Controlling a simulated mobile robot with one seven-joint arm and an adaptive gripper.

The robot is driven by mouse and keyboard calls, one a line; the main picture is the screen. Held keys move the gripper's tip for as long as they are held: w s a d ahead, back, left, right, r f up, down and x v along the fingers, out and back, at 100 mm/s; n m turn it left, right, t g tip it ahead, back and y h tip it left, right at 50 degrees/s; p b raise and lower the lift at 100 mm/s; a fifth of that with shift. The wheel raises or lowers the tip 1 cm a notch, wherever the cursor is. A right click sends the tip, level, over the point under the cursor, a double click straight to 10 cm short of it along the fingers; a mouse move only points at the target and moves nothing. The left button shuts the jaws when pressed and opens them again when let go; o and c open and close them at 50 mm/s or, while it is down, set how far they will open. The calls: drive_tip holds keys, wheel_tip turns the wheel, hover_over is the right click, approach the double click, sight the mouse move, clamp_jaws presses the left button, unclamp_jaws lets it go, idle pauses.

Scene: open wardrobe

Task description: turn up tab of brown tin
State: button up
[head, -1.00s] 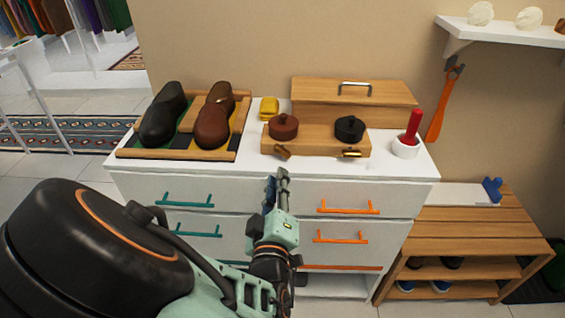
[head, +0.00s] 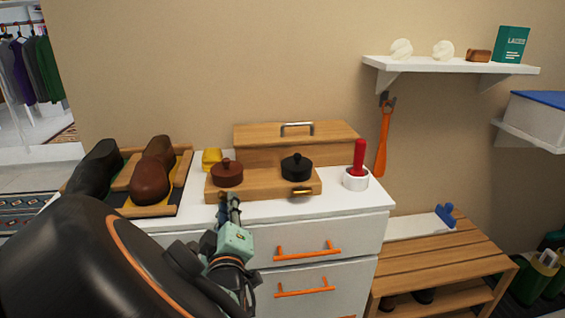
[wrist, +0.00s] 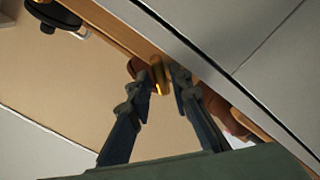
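The brown tin (head: 227,174) sits on the left of a wooden stand, upright with its knobbed lid on. My gripper (head: 229,200) is right in front of it in the head view, hiding the tin's tab there. In the wrist view my gripper (wrist: 160,85) is open, one finger on each side of the brass tab (wrist: 160,75). The fingers look apart from the tab, though contact is hard to judge. Brown parts of the tin (wrist: 228,112) show behind the fingers.
A black tin (head: 297,167) with its own brass tab (head: 301,191) stands to the right on the wooden stand (head: 262,189). A white cup (head: 355,182) with a red-handled tool is farther right. Shoes (head: 151,185) lie on a tray at left. Orange-handled drawers (head: 308,252) are below.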

drive_tip(key=shift+w+a, duration=0.15)
drive_tip(key=shift+w, duration=0.55)
clamp_jaws()
drive_tip(key=shift+m, duration=0.4)
drive_tip(key=m+b, duration=0.1)
drive_tip(key=m, duration=0.3)
drive_tip(key=shift+f+b, duration=0.1)
drive_tip(key=shift+b, duration=0.3)
drive_tip(key=m+b, duration=0.1)
drive_tip(key=m, duration=0.2)
drive_tip(key=shift+b, duration=0.3)
drive_tip(key=shift+m+b, duration=0.9)
drive_tip(key=shift+m, duration=0.3)
drive_tip(key=shift+a, duration=0.1)
